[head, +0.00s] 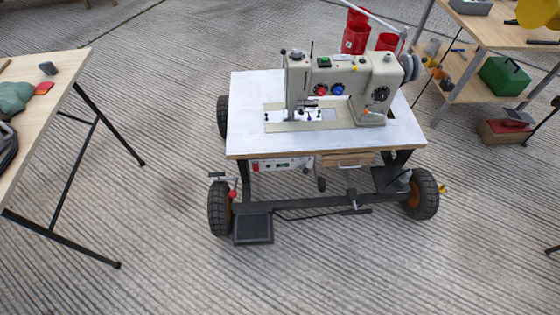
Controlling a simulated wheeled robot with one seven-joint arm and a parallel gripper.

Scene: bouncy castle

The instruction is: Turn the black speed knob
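A beige sewing machine (340,108) stands on a white-topped wheeled table (245,135) in the head view. A round black knob (380,93) is on the right part of its front face. A red knob (320,89) and a blue knob (337,89) sit to its left. Marks on the black knob are too small to read. A green button or switch (324,62) is higher up on the machine. My gripper is not in view.
A wooden table (60,75) with black legs stands at the left. A shelf unit (480,85) with a green box (503,77) stands at the right. A black pedal (253,228) sits low at the cart's front. Ribbed floor (320,275) in front is clear.

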